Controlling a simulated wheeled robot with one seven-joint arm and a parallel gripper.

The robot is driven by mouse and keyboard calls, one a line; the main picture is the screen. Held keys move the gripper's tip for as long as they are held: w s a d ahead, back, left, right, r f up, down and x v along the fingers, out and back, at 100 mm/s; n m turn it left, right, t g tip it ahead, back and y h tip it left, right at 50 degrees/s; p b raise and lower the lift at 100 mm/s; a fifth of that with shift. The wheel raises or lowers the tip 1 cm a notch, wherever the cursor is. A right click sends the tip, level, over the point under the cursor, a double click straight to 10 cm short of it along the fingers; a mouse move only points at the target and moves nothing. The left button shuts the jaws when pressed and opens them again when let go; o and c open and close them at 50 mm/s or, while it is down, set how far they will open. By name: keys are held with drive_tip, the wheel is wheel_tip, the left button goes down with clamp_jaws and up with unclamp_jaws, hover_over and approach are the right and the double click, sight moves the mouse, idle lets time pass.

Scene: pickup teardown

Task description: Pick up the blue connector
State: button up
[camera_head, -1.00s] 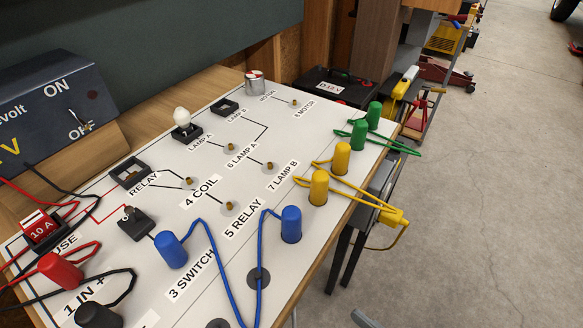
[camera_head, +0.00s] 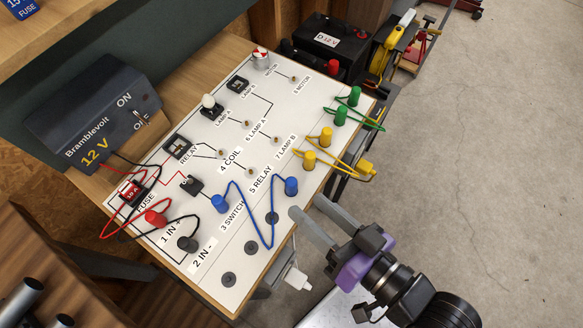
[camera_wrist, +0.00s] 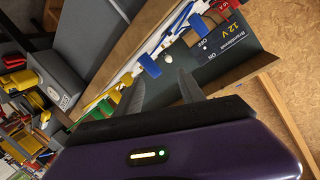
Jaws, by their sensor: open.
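Two blue connectors joined by a blue cable stand on the white board (camera_head: 235,262). One blue connector (camera_head: 218,204) is beside the 3 SWITCH label, the other blue connector (camera_head: 291,186) near the board's right edge. My gripper (camera_head: 307,206) is open and empty, its fingertips just right of and in front of the right-hand connector, apart from it. In the wrist view, the nearer blue connector (camera_wrist: 149,65) shows beyond the gap between my fingers (camera_wrist: 160,84), and the other blue connector (camera_wrist: 198,24) is farther off.
Yellow connectors (camera_head: 326,136) and green connectors (camera_head: 354,96) with cables stand farther back along the right edge. A red connector (camera_head: 155,218) and a black one (camera_head: 187,244) are at left. A 12 V supply box (camera_head: 85,125) stands behind. Open floor lies right.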

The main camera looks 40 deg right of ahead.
drive_tip(key=w+a+r+m+t+y+p, duration=0.1)
drive_tip(key=w+a+r+m+y, duration=0.2)
drive_tip(key=w+a+r, duration=0.4)
drive_tip(key=w+a+r+m+t+y+p, duration=0.1)
drive_tip(key=w+a+r+m+y, duration=0.3)
drive_tip(key=w+r, duration=0.55)
drive_tip(key=w+a+r+n+g+y, duration=0.2)
drive_tip(key=a+r+n+g+y, duration=0.15)
drive_tip(key=a+r+y, duration=0.55)
drive_tip(key=m+g+h+p, duration=0.2)
drive_tip(key=g+h, duration=1.2)
drive_tip(key=h, duration=0.2)
hover_over(291, 181)
wheel_tip(291, 181, down, 19)
drive_tip(key=shift+s+r, duration=0.1)
drive_tip(key=shift+s, duration=0.05)
drive_tip(key=shift+f, duration=3.85)
